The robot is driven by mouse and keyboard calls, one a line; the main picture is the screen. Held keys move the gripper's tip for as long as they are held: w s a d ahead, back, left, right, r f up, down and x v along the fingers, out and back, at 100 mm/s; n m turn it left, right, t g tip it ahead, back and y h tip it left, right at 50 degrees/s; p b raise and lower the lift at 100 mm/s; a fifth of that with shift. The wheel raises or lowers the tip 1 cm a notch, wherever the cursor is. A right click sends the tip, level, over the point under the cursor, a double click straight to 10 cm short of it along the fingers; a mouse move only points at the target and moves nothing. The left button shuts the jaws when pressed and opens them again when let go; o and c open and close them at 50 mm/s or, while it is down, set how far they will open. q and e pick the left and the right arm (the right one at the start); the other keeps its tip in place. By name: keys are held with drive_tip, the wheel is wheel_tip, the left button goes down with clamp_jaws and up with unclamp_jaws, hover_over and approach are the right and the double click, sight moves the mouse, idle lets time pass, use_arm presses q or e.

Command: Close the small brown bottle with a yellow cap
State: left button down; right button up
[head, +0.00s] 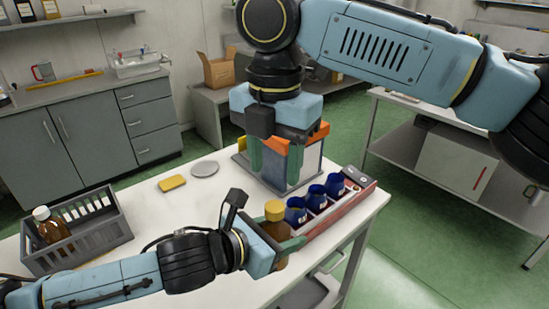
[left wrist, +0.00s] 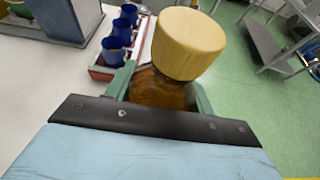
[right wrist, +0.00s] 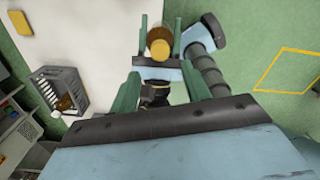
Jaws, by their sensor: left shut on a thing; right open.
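The small brown bottle (head: 275,230) stands upright in my left gripper (head: 285,250), near the table's front right edge. Its yellow cap (head: 275,210) sits on top of its neck; I cannot tell how tightly it is on. The left wrist view shows the cap (left wrist: 188,42) large above the brown body (left wrist: 158,90), between the green fingers. My right gripper (head: 275,172) is open and empty, pointing down above and behind the bottle. In the right wrist view the cap (right wrist: 159,49) appears beyond the open fingers.
A red rack (head: 325,217) with several blue cups stands right beside the bottle. A grey-framed device (head: 313,160) stands behind my right gripper. A grey crate (head: 100,238) with a white-capped brown bottle (head: 50,228) is at left.

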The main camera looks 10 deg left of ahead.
sight(274, 206)
drive_tip(key=shift+n, duration=0.4)
drive_tip(key=shift+f, duration=4)
